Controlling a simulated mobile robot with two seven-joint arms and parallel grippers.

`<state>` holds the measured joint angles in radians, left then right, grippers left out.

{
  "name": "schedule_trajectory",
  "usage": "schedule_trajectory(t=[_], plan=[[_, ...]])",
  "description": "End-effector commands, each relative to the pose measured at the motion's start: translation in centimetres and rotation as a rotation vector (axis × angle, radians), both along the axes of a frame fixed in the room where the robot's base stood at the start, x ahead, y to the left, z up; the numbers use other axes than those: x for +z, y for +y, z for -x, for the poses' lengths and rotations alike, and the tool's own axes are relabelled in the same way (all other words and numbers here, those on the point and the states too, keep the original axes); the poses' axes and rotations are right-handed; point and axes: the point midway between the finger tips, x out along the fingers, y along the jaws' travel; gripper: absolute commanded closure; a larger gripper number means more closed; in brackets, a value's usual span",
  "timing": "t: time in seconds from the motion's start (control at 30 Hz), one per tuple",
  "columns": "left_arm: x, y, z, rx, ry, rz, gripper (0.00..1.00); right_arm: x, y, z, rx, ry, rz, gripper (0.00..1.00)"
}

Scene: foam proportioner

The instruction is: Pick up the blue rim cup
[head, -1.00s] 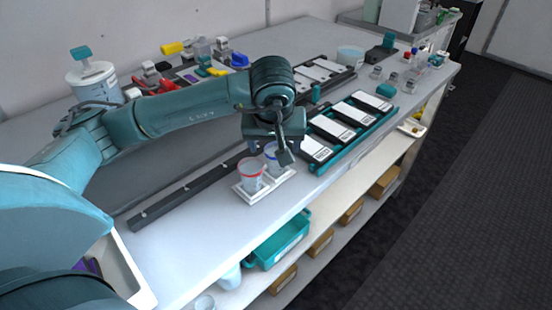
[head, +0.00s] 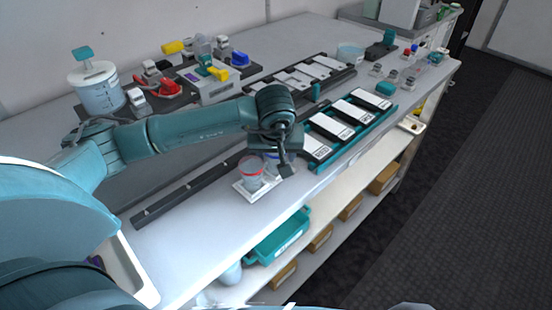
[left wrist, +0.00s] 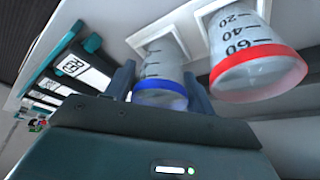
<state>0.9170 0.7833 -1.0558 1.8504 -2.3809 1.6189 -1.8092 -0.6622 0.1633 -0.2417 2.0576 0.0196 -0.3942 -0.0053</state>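The blue rim cup (left wrist: 160,98) is clear with dark markings and stands in a white square holder (left wrist: 152,42). In the left wrist view it lies between the two fingers of my left gripper (left wrist: 160,88), with a small gap by the left finger. My left gripper looks open around it. In the head view this gripper (head: 283,168) is low over the cup and hides most of it. My right gripper is not in view.
A teal rack with white-labelled blocks (head: 345,127) stands right of the holder. A dark rail (head: 185,193) runs behind it. A lidded container (head: 97,92) stands at the back left. The bench front left of the holder is clear. A teal bin (head: 278,240) is on the shelf below.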

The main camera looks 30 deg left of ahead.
Motion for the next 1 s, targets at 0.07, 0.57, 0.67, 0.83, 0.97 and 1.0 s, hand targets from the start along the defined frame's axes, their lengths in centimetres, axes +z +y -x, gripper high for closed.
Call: schedule_trajectory(t=[0.07, 0.57, 0.67, 0.83, 0.97, 1.0], plan=[[0.0, 0.0, 0.0, 0.0, 0.0, 0.0, 0.52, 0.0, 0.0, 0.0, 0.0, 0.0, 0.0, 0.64], [0.1, 0.0, 0.0, 0.001, -0.001, 0.0, 0.77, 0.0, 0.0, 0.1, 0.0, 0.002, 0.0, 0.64], [0.7, 0.0, -0.1, 0.0, -0.003, 0.001, 0.77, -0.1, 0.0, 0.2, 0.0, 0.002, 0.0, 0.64], [3.5, 0.0, -0.2, 0.001, -0.008, 0.0, 0.77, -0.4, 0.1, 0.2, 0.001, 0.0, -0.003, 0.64], [6.2, 0.0, -0.2, 0.001, -0.007, 0.0, 0.77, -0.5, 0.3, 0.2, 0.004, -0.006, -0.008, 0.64], [7.0, 0.0, -0.1, 0.0, -0.007, 0.0, 0.77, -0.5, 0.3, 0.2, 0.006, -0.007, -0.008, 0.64]])
